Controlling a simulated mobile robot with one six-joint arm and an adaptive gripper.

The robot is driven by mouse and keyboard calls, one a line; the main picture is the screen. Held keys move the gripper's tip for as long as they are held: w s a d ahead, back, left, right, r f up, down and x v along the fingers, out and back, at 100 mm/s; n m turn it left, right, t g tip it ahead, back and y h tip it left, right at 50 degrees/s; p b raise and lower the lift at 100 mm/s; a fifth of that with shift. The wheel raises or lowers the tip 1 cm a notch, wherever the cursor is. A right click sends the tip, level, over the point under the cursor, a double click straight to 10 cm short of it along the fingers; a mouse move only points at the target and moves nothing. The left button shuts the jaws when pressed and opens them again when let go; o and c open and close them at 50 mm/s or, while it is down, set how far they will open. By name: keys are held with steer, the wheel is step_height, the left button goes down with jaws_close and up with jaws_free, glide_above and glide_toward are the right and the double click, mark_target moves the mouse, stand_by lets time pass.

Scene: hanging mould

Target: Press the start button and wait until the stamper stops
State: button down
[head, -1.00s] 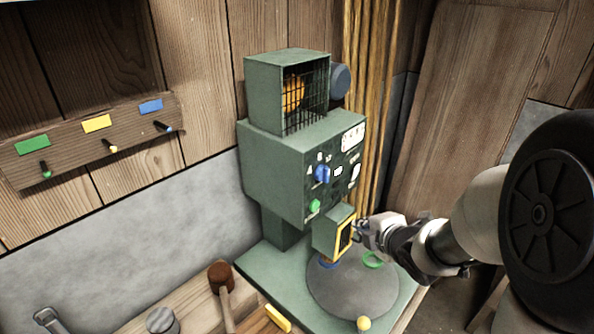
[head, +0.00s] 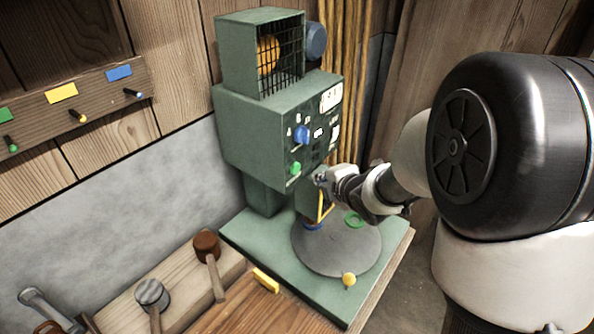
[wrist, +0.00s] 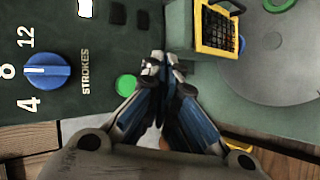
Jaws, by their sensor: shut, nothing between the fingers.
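The green stamper machine (head: 262,125) stands against the wall. Its front panel has a blue strokes knob (head: 302,134) and, below it, a green button (head: 295,169). The knob (wrist: 46,71) and the green button (wrist: 126,85) also show in the wrist view. My gripper (head: 322,179) is shut and empty, in front of the panel just right of the button. In the wrist view my fingertips (wrist: 160,64) are a little right of the button; I cannot tell the gap in depth. The yellow-framed stamper head (wrist: 217,29) is partly hidden by my gripper in the head view.
Mallets (head: 207,245) lie on the bench at left. Pegs with coloured labels (head: 62,93) line the wall.

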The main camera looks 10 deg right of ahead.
mark_target(301, 168)
steer(key=shift+w+a+b, duration=0.65)
steer(key=shift+w+a, duration=0.6)
steer(key=shift+a, duration=0.05)
steer(key=shift+w+a, duration=0.1)
stand_by(0.5)
steer(key=shift+w+a+b, duration=0.2)
steer(key=shift+b, duration=0.15)
steer(key=shift+w+a, duration=0.3)
steer(key=shift+a, duration=0.05)
stand_by(0.7)
steer(key=shift+d, duration=0.15)
steer(key=shift+s+d, duration=0.5)
steer(key=shift+s, duration=0.1)
